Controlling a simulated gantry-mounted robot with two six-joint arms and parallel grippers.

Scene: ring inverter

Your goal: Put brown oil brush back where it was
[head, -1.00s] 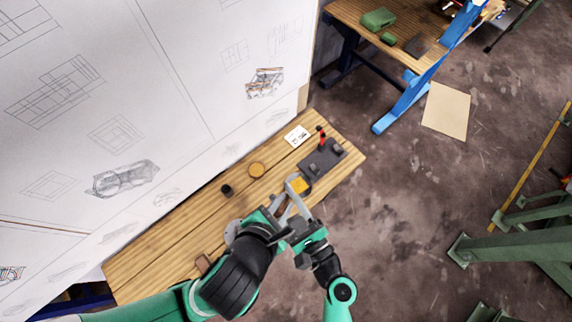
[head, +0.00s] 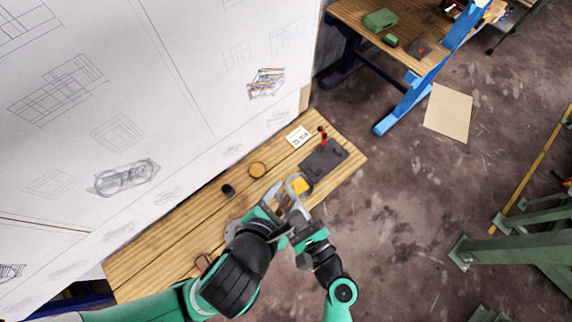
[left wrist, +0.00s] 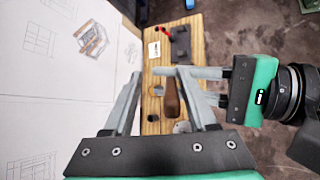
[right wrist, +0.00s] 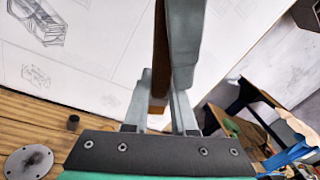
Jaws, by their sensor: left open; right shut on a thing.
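The brown oil brush shows as a brown tapered handle (left wrist: 171,98) in the left wrist view and as a dark brown strip (right wrist: 160,45) in the right wrist view. My right gripper (left wrist: 165,72) comes in from the right and is shut on the brush, holding it above the bench. My left gripper (left wrist: 165,88) is open, with its fingers on either side of the brush and apart from it. In the head view my left gripper (head: 272,198) and right gripper (head: 295,207) are close together, and the brush is hard to make out there.
The wooden bench (head: 160,245) stands along a white drawing board (head: 150,110). A grey disc (right wrist: 28,162) lies nearby.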

